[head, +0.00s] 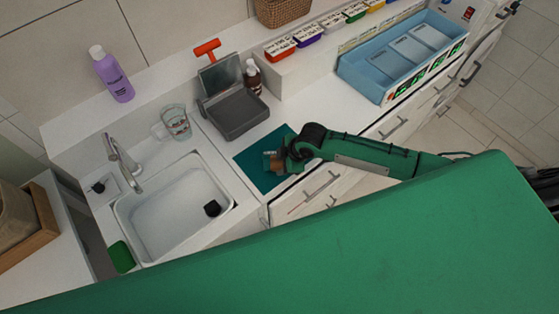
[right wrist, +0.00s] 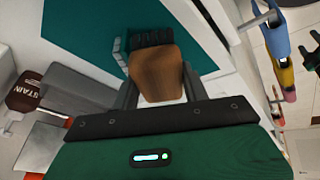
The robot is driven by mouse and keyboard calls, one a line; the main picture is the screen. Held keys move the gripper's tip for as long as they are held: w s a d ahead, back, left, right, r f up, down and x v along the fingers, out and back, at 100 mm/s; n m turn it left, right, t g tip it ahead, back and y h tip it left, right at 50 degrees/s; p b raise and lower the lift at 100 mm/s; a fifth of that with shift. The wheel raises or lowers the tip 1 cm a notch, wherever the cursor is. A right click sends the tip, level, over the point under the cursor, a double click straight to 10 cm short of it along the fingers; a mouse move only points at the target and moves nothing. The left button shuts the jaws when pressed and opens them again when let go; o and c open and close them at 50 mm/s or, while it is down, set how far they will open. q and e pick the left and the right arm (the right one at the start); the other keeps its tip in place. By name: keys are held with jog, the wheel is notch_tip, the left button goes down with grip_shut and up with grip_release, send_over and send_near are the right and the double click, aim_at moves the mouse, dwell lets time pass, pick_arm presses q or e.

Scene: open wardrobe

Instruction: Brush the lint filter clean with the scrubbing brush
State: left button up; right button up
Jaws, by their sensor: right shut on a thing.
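The scrubbing brush has a brown wooden block (right wrist: 157,72) and dark bristles in the right wrist view. My right gripper (head: 279,160) is shut on it, with a finger on each side of the wood. Brush and gripper are over the teal mat (head: 248,175); I cannot tell whether the bristles touch it. A grey mesh panel (head: 220,76), which looks like the lint filter, stands tilted up behind a dark grey box (head: 238,114), left of and beyond my gripper. The panel has an orange-red handle (head: 207,48) above it. My left gripper is not in view.
A sink (head: 165,232) with a faucet (head: 124,160) lies left of the mat, and a glass jug (head: 175,123) stands behind it. A brown bottle (head: 253,76) stands by the box. A blue bin (head: 378,80) and small coloured containers (head: 308,34) are at the back right.

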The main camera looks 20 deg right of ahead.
jog(key=shift+w+a, duration=0.3)
jog(key=shift+a, duration=0.6)
jog(key=shift+w+a, duration=0.15)
jog(key=shift+a, duration=0.4)
jog(key=shift+w+a, duration=0.15)
jog(key=shift+a, duration=0.35)
jog(key=shift+s+d+p, duration=0.25)
jog(key=shift+d+p, duration=0.45)
jog(key=shift+d, duration=0.3)
jog(key=shift+s+d, duration=0.1)
jog(key=shift+s+d, duration=0.2)
jog(key=shift+d, duration=0.6)
jog(key=shift+w+a+p, duration=0.15)
jog(key=shift+w+a, duration=0.05)
jog(key=shift+a, duration=0.45)
jog(key=shift+w+a+p, duration=0.1)
jog(key=shift+w+a, duration=0.1)
jog(key=shift+a, duration=0.5)
jog(key=shift+w+a+p, duration=0.15)
jog(key=shift+w+a, duration=0.05)
jog(key=shift+a, duration=0.45)
jog(key=shift+s+d+f+p, duration=0.1)
jog(key=shift+s+d+p, duration=0.1)
jog(key=shift+d, duration=0.3)
jog(key=shift+s+d+p, duration=0.1)
jog(key=shift+s+d, duration=0.05)
jog(key=shift+d, duration=0.35)
jog(key=shift+d, duration=0.15)
